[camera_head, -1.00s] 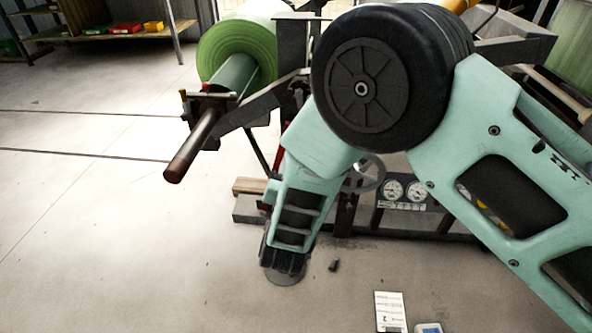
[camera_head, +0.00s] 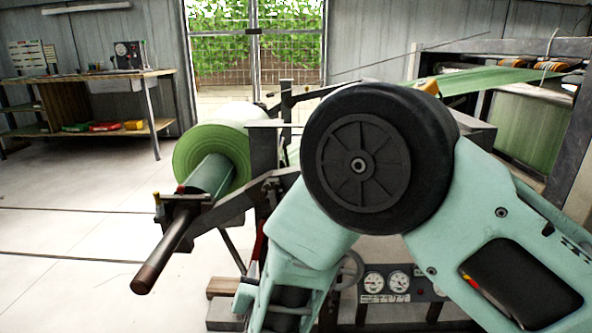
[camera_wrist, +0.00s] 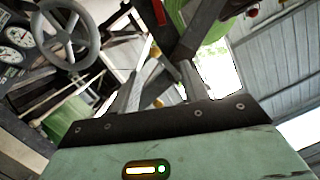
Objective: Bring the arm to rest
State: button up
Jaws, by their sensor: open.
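My arm fills the right and middle of the head view, with its elbow raised and its forearm reaching down past the bottom edge. The head view does not show my gripper. In the wrist view my gripper (camera_wrist: 167,82) shows its two fingers standing apart, with nothing held between them. Beyond the fingers are the metal frame of the machine and part of the green roll (camera_wrist: 208,20).
The green roll (camera_head: 205,150) sits on a shaft (camera_head: 165,245) that sticks out toward me. Gauges (camera_head: 386,282) are low on the machine, and a handwheel (camera_wrist: 68,35) shows in the wrist view. A workbench (camera_head: 100,75) stands back left. The left floor is clear.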

jog(key=s+d+r+n+g+y, duration=0.4)
jog(key=s+r+n+g, duration=0.2)
jog(key=s+r+g, duration=0.45)
jog(key=s+d+n+g+h, duration=0.4)
jog(key=s+d+g+h, duration=0.1)
jog(key=s+d, duration=1.15)
notch_tip(320, 180, up, 34)
jog(key=p, duration=3.3)
jog(key=shift+w+d, duration=0.15)
jog(key=shift+d, duration=0.2)
jog(key=shift+g, duration=0.25)
